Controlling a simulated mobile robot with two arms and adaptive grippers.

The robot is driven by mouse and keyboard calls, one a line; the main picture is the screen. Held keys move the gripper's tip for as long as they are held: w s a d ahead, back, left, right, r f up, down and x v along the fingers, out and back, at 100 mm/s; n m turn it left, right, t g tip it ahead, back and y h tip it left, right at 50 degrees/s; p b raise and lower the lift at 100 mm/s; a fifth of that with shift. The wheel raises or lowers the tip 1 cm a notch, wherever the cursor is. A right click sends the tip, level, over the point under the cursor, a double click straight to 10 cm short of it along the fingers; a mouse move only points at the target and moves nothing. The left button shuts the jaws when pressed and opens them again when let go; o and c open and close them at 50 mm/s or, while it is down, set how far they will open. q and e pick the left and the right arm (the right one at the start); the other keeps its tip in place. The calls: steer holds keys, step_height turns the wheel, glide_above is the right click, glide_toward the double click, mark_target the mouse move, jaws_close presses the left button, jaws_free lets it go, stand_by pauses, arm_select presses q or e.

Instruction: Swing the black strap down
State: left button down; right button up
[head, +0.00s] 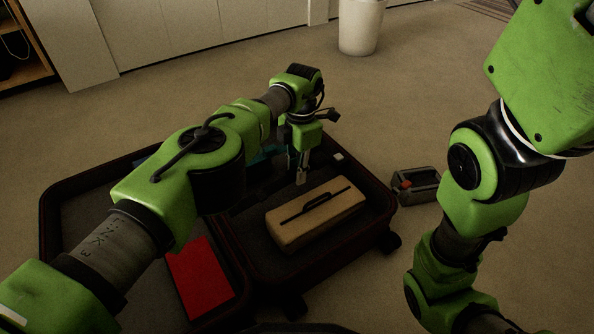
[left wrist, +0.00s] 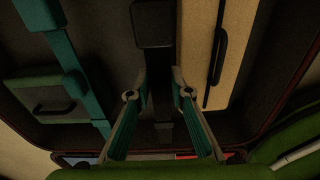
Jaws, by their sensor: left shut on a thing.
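An open dark suitcase (head: 335,240) lies on the floor. My left gripper (head: 300,176) points down into its right half, behind a tan case with a black handle (head: 318,212). In the left wrist view the black strap (left wrist: 154,28) runs between the fingers of my left gripper (left wrist: 160,84), with a wide black end above them. The gripper is shut on this strap. In the head view the strap is hard to make out against the dark lining. My right arm comes in at the right, and its gripper is out of frame.
A teal strap (left wrist: 70,60) and a grey-green piece with a dark handle (left wrist: 48,98) lie left of the gripper in the wrist view. A red item (head: 200,278) lies in the suitcase's left half. A grey toolbox (head: 416,186) and white bin (head: 360,25) stand outside.

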arm_select(q)
steer(key=shift+s, duration=0.1)
steer(key=c, duration=1.9)
jaws_free()
steer(key=r, duration=1.2)
steer(key=shift+w+d, duration=0.2)
steer(key=shift+d, duration=0.05)
